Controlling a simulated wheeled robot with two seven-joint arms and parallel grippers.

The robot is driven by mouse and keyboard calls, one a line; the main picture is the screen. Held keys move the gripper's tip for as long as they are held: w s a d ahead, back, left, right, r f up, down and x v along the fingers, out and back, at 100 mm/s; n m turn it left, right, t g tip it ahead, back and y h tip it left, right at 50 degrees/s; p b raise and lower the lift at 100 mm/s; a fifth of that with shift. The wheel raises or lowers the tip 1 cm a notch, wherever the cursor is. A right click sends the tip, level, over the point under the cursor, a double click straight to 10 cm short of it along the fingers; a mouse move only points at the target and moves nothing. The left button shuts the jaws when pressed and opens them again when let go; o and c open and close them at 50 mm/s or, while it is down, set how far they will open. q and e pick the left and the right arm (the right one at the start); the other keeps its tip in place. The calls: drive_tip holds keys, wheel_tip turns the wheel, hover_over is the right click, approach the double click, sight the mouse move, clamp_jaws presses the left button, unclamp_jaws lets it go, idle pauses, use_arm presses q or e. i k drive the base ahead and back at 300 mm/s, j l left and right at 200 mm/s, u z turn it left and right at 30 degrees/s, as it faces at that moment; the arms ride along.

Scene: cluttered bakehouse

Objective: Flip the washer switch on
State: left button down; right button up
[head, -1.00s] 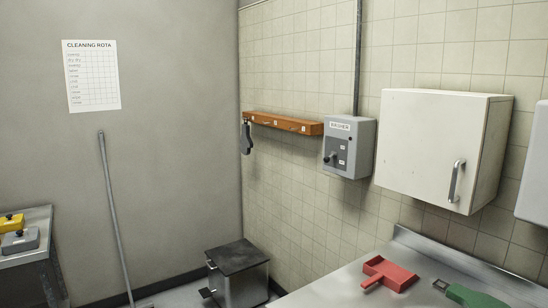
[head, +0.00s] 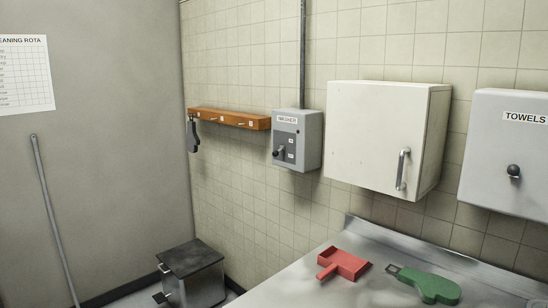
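The washer switch box (head: 309,140) is a grey box on the tiled wall, labelled WASHER, with a conduit running up from its top. The lever's exact setting is too small to tell. Neither of my grippers is in the head view.
A wooden peg rail (head: 230,119) is left of the box, a white cabinet (head: 381,135) right of it. A TOWELS dispenser (head: 488,140) hangs further right. The steel counter (head: 300,285) below holds a red dustpan (head: 345,264) and a green scoop (head: 428,284). A pedal bin (head: 200,285) stands at the corner.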

sight(275, 153)
drive_tip(key=i+j+z, duration=0.1)
drive_tip(key=j, duration=0.5)
drive_tip(key=i+j, duration=0.15)
drive_tip(key=j, duration=0.45)
drive_tip(key=i+j+z, duration=0.15)
drive_tip(key=j, duration=1.05)
drive_tip(key=i+j+z, duration=0.25)
drive_tip(key=i+j, duration=0.35)
drive_tip(key=i+j+z, duration=0.25)
drive_tip(key=i+j, duration=0.35)
drive_tip(key=j, duration=0.15)
drive_tip(key=i+l+z, duration=0.1)
drive_tip(key=i, duration=0.55)
drive_tip(key=i+l+z, duration=0.1)
drive_tip(key=i, duration=0.55)
drive_tip(key=l, duration=0.05)
